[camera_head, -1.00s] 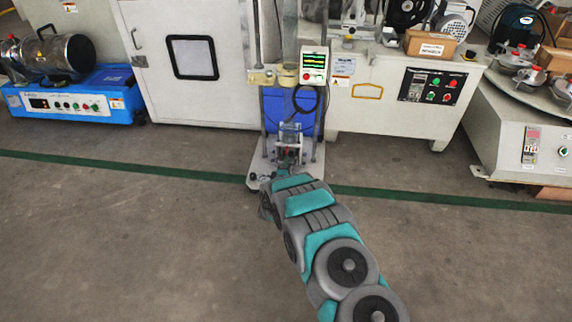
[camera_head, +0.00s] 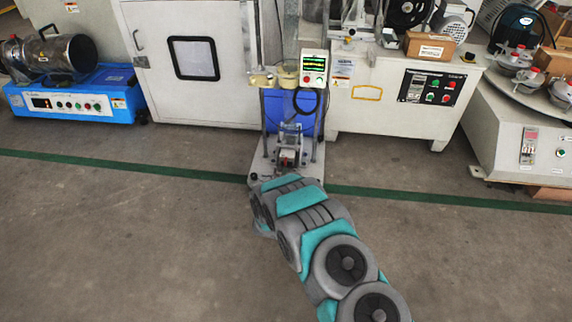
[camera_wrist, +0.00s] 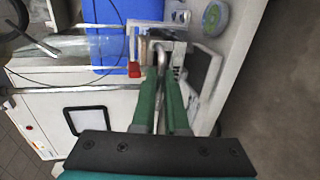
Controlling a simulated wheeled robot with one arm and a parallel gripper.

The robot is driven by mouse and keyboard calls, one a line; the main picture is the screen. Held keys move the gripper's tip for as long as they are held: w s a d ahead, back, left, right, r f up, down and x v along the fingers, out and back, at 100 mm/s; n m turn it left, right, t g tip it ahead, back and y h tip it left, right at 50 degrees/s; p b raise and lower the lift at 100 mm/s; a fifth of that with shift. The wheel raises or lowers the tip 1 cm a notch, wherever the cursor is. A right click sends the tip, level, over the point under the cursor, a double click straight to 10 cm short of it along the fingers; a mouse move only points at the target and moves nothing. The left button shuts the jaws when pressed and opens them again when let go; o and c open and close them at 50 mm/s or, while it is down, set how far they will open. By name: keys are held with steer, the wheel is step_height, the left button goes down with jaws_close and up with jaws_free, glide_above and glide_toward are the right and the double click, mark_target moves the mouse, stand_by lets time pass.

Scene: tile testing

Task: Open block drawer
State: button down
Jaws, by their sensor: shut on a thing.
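The block drawer (camera_head: 288,157) is a small grey metal part low on the front of a narrow test stand (camera_head: 314,170). In the wrist view, my gripper (camera_wrist: 161,78) has two green fingers close together around a thin metal handle (camera_wrist: 161,56), which shows between and just past the fingertips. The metal fixture at the handle's far end is partly hidden by the fingers. In the head view, my arm covers the gripper and the handle, and I cannot tell there how far the drawer is out.
A red part (camera_wrist: 134,69) sits close beside the fingers. A blue container (camera_head: 291,110) stands behind the stand. A white cabinet (camera_head: 190,60) is to the left and a white machine (camera_head: 390,105) to the right.

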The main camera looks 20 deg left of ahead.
steer(key=v, duration=0.2)
steer(key=f+p+v, duration=0.1)
steer(key=v, duration=0.2)
steer(key=shift+s+d+f, duration=0.1)
steer(key=shift+s+d, duration=0.05)
steer(key=shift+s, duration=0.15)
steer(key=c, duration=1.2)
jaws_free()
steer(key=v, duration=0.7)
steer(key=shift+s+p, duration=0.35)
steer(key=shift+p, duration=0.05)
